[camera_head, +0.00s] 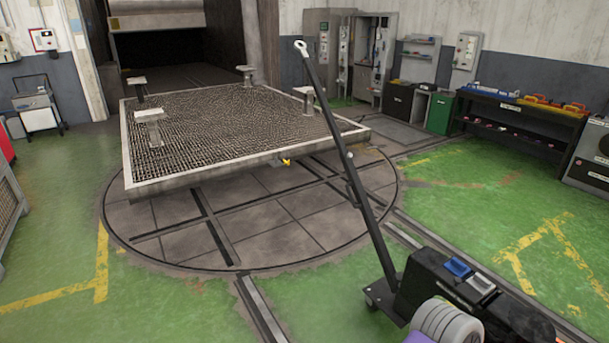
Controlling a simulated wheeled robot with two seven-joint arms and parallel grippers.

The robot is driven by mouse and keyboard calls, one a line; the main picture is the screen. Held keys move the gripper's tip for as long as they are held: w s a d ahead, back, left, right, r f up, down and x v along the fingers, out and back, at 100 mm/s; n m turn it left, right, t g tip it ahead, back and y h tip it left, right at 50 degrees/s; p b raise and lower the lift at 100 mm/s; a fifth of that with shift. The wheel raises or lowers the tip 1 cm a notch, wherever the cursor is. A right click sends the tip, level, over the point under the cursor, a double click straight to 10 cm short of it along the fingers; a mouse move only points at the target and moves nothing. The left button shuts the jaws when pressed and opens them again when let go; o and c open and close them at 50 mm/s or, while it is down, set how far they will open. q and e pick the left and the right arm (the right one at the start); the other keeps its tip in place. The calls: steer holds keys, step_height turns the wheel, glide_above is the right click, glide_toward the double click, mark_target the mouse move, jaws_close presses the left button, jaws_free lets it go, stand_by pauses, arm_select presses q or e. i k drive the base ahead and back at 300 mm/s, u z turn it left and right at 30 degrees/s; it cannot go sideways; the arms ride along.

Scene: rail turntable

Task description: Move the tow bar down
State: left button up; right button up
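The tow bar (348,165) is a long dark bar with a pale ring at its top end. It stands raised and tilted, leaning to the left, with its lower end on a low black tug machine (430,283) at the bottom right. The machine has a blue and a light grey button or block on top. A white-grey ribbed round part with some purple (447,322) shows at the bottom edge, in front of the machine; I cannot tell what it is. Neither gripper can be made out in this view.
A flat mesh-topped platform cart (150,187) with several posts stands over the round turntable (270,246). A yellow hook-like part (286,162) sits at its near edge. Rails (262,315) cross the green floor. Cabinets and a workbench (522,118) line the back right.

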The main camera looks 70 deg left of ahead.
mark_target(387, 265)
steer(key=u, duration=2.8)
steer(key=i, duration=2)
steer(key=z, duration=0.3)
steer(key=i, duration=1.75)
steer(key=z, duration=0.35)
